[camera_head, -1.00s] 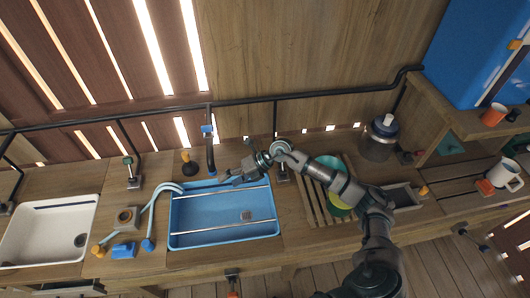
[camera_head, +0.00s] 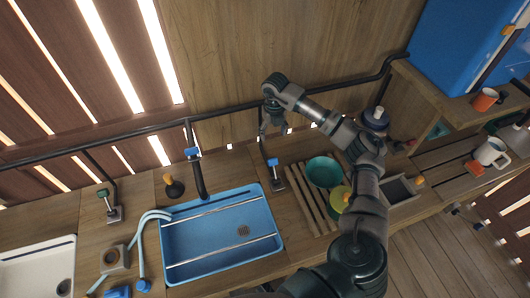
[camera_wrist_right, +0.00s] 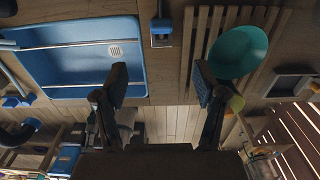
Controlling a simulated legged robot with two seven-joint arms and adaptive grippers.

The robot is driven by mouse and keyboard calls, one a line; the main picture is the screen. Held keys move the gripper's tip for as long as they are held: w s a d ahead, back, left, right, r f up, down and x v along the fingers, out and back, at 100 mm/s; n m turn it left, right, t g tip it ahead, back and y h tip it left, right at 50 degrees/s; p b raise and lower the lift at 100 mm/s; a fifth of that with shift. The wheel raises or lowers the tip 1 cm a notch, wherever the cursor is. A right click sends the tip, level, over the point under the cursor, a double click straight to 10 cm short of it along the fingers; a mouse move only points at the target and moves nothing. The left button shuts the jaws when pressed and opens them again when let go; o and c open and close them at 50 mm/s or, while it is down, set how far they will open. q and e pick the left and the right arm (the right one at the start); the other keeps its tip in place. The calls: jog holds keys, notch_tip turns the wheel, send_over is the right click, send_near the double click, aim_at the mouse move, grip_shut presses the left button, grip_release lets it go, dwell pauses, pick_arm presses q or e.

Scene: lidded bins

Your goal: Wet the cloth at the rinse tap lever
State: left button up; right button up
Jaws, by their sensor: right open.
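My right gripper (camera_head: 273,131) is open and empty, raised near the back pipe, just above and behind a blue-handled lever (camera_head: 273,162) right of the blue basin. In the right wrist view, the open fingers (camera_wrist_right: 160,85) point toward the counter, and the lever's blue handle (camera_wrist_right: 161,28) lies beyond them. The tap (camera_head: 197,172) with a blue fitting stands at the basin's back edge. The blue basin (camera_head: 215,227) holds no visible cloth. A small blue block or folded cloth (camera_head: 118,292) lies at the bottom left; I cannot tell which. My left gripper is not in view.
A slatted rack (camera_head: 307,207) with a teal bowl (camera_head: 323,171) and yellow-green dish (camera_head: 339,199) stands right of the basin. A green-topped lever (camera_head: 110,205), a plunger-like tool (camera_head: 174,186) and a light-blue hose (camera_head: 139,237) stand left. A black pipe (camera_head: 140,130) runs behind.

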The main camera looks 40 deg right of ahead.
aim_at(273, 159)
jog(key=f, duration=0.5)
jog(key=f+p, duration=0.1)
jog(key=f, duration=0.4)
jog(key=f+p, duration=0.1)
jog(key=f, duration=0.5)
jog(key=shift+s, duration=0.35)
jog(key=shift+f, duration=0.55)
jog(key=shift+d, duration=0.1)
grip_shut()
jog(key=shift+r, duration=0.1)
